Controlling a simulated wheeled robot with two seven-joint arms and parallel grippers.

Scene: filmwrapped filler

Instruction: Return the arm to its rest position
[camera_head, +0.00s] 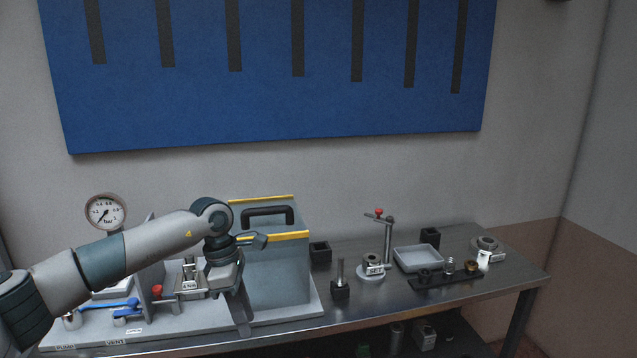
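My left arm comes in from the left and reaches across the left part of the metal workbench (400,299). Its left gripper (243,318) points down in front of the grey box with yellow edges and a black handle (283,270). The fingers overlap in this view, so their gap cannot be judged. No object shows clearly between them. The arm hides part of the fixture behind it. My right gripper is not in view.
A pressure gauge (105,212), a clamp with a red knob (157,291) and blue-handled valves (127,312) stand near the arm. To the right are a post stand (387,243), a grey tray (418,258) and small metal parts. The bench's front right is clear.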

